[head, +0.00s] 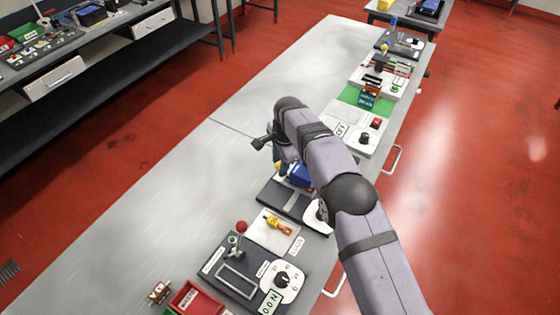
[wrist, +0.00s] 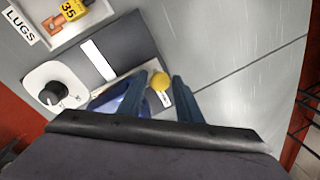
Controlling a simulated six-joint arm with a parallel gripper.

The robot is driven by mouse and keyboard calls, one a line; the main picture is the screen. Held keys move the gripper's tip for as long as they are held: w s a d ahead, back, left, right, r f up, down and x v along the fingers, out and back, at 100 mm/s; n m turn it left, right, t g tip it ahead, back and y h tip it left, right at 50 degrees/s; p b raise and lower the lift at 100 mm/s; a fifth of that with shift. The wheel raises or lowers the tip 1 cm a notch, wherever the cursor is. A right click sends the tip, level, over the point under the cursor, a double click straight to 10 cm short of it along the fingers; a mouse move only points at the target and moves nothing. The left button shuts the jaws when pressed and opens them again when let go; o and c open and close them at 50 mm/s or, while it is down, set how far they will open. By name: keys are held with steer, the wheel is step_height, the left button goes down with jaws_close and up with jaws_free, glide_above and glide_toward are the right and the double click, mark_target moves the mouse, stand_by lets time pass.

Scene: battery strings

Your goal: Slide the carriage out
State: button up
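A blue part (head: 298,175), which looks like the carriage, sits at the far edge of a dark base (head: 272,195) with a pale stripe. A yellow round knob (head: 277,168) is beside it. In the wrist view the blue body (wrist: 122,98) is partly hidden behind the left finger, and the yellow knob (wrist: 160,81) shows between the fingertips. My gripper (wrist: 162,82) is open, its two fingers apart on either side of the knob. I cannot tell whether either finger touches it. In the head view my arm hides the fingers and much of the carriage.
A white dial plate (wrist: 52,94) with a black knob adjoins the dark base. A LUGS tray (head: 272,232), a panel with a red-topped lever (head: 241,227) and a red bin (head: 193,298) stand nearer. More stations line the bench beyond. The bench's left side (head: 170,190) is clear.

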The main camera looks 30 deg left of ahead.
jaws_close()
steer(key=shift+s+b, duration=1.35)
steer(key=shift+s, duration=2.3)
jaws_free()
steer(key=shift+s, duration=0.1)
steer(key=shift+r, duration=0.15)
step_height(320, 180, up, 7)
steer(key=d+b, duration=0.1)
steer(key=b, duration=0.1)
steer(key=shift+s+b, duration=0.4)
steer(key=shift+s, duration=0.05)
